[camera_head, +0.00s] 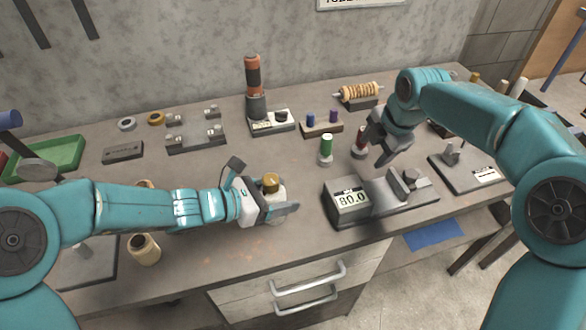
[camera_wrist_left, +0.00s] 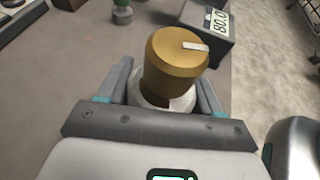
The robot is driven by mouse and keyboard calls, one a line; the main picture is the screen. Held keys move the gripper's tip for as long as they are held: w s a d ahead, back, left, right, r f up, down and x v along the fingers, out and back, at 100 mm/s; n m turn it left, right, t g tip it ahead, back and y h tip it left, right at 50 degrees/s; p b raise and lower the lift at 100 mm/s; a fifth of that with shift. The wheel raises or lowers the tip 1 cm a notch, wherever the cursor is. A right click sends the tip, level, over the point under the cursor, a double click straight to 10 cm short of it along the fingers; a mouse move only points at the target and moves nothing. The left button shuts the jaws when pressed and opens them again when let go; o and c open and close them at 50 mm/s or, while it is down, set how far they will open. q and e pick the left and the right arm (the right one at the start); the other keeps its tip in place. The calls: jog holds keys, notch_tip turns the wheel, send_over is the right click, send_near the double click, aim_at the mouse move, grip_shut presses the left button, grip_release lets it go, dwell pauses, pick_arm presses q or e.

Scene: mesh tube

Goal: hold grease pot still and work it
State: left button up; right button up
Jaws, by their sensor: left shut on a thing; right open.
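The grease pot (camera_head: 271,184) has a brass-coloured cap and a pale body, and stands upright near the front middle of the bench. In the left wrist view its brass cap (camera_wrist_left: 176,58) has a light mark on top, and the pale body (camera_wrist_left: 165,100) sits between my fingers. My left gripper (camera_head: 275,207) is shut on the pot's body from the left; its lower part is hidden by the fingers. My right gripper (camera_head: 382,150) is open and empty, above the bench right of the pot and behind the device with the 80.0 display.
The 80.0 device (camera_head: 348,203) stands right of the pot. A green-capped bottle (camera_head: 326,150) and a red one (camera_head: 361,142) stand behind. A cream jar (camera_head: 144,250) is at the front left. A green tray (camera_head: 50,158) lies far left. Bare bench (camera_head: 230,255) lies in front of the pot.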

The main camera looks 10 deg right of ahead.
jog(key=s+a+m+g+y, duration=0.1)
jog(key=s+a+g+y, duration=0.1)
jog(key=a+g+y, duration=0.15)
jog(key=g+y, duration=0.3)
jog(key=y, duration=0.4)
send_near(278, 178)
jog(key=d+f, duration=0.1)
jog(key=w+d, duration=0.1)
jog(key=d, duration=0.1)
jog(key=shift+w+f, duration=0.15)
jog(key=shift+f, duration=0.25)
jog(key=shift+y, duration=0.65)
jog(key=x, duration=0.8)
jog(key=r+x, duration=0.1)
jog(key=x, duration=0.3)
jog(key=shift+s+a, duration=0.25)
jog(key=shift+a, duration=0.15)
jog(key=c, duration=1)
jog(key=shift+s+r+m+t+y, duration=0.1)
jog(key=shift+m+t+y, duration=0.2)
jog(key=shift+m+t, duration=0.55)
jog(key=shift+c, duration=0.2)
